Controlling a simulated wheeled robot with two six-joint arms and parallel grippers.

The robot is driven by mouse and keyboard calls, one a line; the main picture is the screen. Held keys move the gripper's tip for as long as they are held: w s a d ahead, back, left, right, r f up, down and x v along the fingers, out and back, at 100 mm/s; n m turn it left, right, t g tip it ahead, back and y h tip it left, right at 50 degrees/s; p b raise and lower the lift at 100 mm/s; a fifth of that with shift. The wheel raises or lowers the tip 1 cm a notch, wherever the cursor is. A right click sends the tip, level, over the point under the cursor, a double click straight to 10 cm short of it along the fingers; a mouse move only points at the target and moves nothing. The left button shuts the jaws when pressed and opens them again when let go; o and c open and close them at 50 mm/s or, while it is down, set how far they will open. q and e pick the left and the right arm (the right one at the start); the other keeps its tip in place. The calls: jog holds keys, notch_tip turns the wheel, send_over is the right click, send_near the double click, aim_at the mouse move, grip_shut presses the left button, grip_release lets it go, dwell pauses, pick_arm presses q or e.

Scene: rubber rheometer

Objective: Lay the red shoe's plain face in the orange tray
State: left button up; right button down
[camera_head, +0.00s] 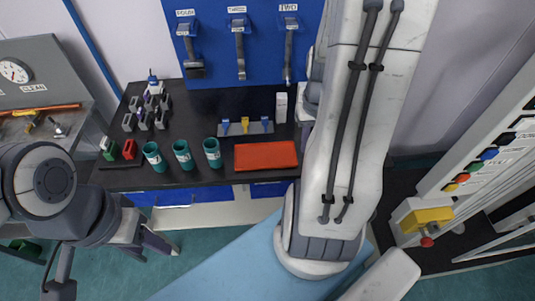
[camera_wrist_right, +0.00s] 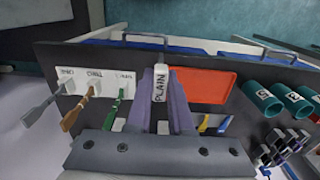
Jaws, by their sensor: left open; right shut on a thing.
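The plain face (camera_wrist_right: 160,84), a small white piece marked PLAIN, is between the dark fingers of my right gripper (camera_wrist_right: 160,96), which is shut on it. In the right wrist view it appears beside the orange tray (camera_wrist_right: 205,84); I cannot tell its height. The tray (camera_head: 266,156) lies flat and empty on the black counter. The red shoe (camera_head: 129,149) stands at the counter's left end, beside a green one. My right gripper is hidden behind its arm in the head view. My left gripper (camera_head: 150,243) is open and empty, low in front of the counter.
Three teal cups (camera_head: 183,154) stand left of the tray. A rack with blue and yellow pieces (camera_head: 245,127) is behind it, and a white box (camera_head: 281,107) is at its back right. Several grey blocks (camera_head: 146,117) stand farther left. Labelled handles (camera_wrist_right: 88,92) show in the wrist view.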

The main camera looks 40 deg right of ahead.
jog(key=w+f+p, duration=0.1)
jog(key=w+f, duration=0.4)
jog(key=w+f+p, duration=0.2)
jog(key=w+f, duration=0.3)
jog(key=w, duration=0.1)
jog(key=shift+w+f, duration=0.1)
jog(key=shift+f, duration=0.35)
jog(key=shift+f, duration=0.15)
jog(key=c, duration=0.8)
grip_release()
